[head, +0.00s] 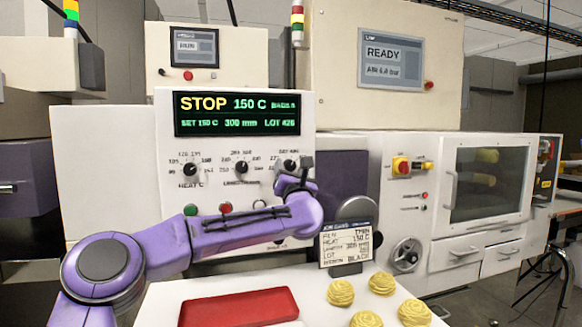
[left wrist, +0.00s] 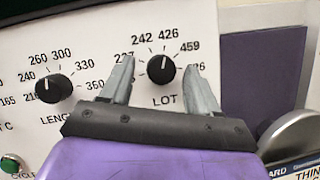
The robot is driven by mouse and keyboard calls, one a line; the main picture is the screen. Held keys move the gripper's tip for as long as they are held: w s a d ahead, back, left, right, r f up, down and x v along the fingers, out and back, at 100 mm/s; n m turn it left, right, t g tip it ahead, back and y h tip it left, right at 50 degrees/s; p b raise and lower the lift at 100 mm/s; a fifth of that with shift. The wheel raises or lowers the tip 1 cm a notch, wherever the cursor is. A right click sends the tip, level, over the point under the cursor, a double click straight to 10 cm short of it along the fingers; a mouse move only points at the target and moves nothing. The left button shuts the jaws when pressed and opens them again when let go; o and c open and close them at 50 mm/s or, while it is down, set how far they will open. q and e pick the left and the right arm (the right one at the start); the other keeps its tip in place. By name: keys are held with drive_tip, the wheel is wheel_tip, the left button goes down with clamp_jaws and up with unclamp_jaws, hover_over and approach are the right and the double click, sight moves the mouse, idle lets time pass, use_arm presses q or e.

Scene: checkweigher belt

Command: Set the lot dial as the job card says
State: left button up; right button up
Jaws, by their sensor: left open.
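The lot dial (head: 290,166) is a black knob on the white panel; its pointer mark points roughly upward in the left wrist view (left wrist: 161,69), near 426. The display (head: 237,114) reads STOP, 150 C, 300 mm and LOT 426. The job card (head: 346,245) stands below the panel; its lot number is too small to read surely. My left gripper (head: 302,172) is open at the lot dial; its fingers (left wrist: 160,66) appear either side of the knob in the left wrist view. Contact cannot be told. My right gripper is not in view.
The length dial (left wrist: 54,88) is left of the lot dial, and the heat dial (head: 190,170) is farther left. Green (head: 190,209) and red (head: 225,208) buttons sit below. A red tray (head: 239,306) and yellow pasta nests (head: 341,292) lie on the white table.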

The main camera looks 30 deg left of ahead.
use_arm(q)
drive_tip(key=shift+w+f, duration=0.1)
drive_tip(key=c, duration=1)
drive_tip(key=shift+c, duration=0.2)
drive_tip(key=shift+m, duration=0.3)
drive_tip(key=m+h, duration=0.1)
drive_tip(key=m, duration=0.1)
drive_tip(key=m+t+h+p, duration=0.1)
drive_tip(key=m, duration=0.1)
drive_tip(key=shift+a+r, duration=0.1)
drive_tip(key=shift+r, duration=0.1)
drive_tip(key=m+h+p, duration=0.1)
drive_tip(key=m, duration=0.1)
drive_tip(key=m+p, duration=0.1)
drive_tip(key=shift+s+r+m+h, duration=0.15)
drive_tip(key=shift+s+m+h, duration=0.05)
drive_tip(key=shift+m+h, duration=0.2)
drive_tip(key=shift+m+h+p, duration=0.4)
drive_tip(key=shift+m+p, duration=0.25)
drive_tip(key=shift+m, duration=0.25)
drive_tip(key=shift+a, duration=0.1)
drive_tip(key=shift+f, duration=0.2)
drive_tip(key=o, duration=1)
drive_tip(key=shift+r, duration=0.1)
